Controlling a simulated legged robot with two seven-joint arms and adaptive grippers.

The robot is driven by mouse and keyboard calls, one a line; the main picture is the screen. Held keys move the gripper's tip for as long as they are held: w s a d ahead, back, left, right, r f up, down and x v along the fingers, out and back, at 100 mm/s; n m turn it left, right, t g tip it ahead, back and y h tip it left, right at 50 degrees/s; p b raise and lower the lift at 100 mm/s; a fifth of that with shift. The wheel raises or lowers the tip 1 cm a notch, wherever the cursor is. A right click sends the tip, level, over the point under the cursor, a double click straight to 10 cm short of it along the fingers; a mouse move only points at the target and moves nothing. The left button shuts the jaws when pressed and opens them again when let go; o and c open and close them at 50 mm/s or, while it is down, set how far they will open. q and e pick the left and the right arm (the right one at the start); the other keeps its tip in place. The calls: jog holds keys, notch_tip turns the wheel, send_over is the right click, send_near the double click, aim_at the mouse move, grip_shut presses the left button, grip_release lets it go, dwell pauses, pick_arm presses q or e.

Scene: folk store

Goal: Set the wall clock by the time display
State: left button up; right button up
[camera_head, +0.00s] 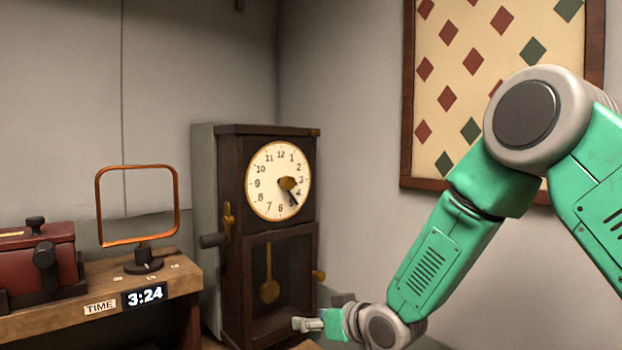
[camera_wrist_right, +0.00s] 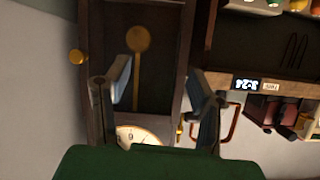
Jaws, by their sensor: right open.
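The wall clock (camera_head: 231,165) is a tall dark wooden case with a round cream dial (camera_head: 262,190). A dark hand points between 4 and 5, and a gold knob (camera_head: 288,184) sits right of the dial's middle, hiding part of the hands. The time display (camera_head: 145,296) reads 3:24 on the wooden shelf's front; it shows upside down in the right wrist view (camera_wrist_right: 248,85). My right gripper (camera_head: 320,313) is open and empty near the clock's lower front. Its fingers (camera_wrist_right: 163,85) appear before the pendulum window in the wrist view. My left gripper is out of view.
A gold pendulum (camera_head: 269,289) hangs in the lower case. A gold side key (camera_head: 229,218) and dark handle (camera_head: 214,240) project left. An orange frame (camera_head: 178,205) and red box (camera_head: 62,262) stand on the shelf (camera_head: 60,323). A diamond-patterned panel (camera_head: 455,125) hangs right.

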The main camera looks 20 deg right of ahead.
jog(key=w+d+r+n+t+y+p, duration=0.1)
jog(key=w+d+r+t, duration=0.15)
jog(key=r, duration=0.95)
jog(key=w+d+r+t+y+p, duration=0.1)
jog(key=w+d+r+t+p, duration=0.15)
jog(key=r, duration=0.95)
send_near(286, 184)
jog(key=w, duration=0.2)
jog(key=p+x, duration=0.2)
jog(key=x, duration=0.5)
jog(key=shift+w+a+r, duration=0.15)
jog(key=shift+w+a, duration=0.1)
jog(key=shift+a, duration=0.05)
jog(key=d, duration=0.2)
jog(key=shift+s+d, duration=0.15)
jog(key=shift+d, duration=0.15)
jog(key=shift+a, duration=0.3)
jog(key=c, duration=0.8)
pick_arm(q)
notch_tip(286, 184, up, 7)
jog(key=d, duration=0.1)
pick_arm(e)
jog(key=o, duration=0.4)
jog(key=shift+d, duration=0.5)
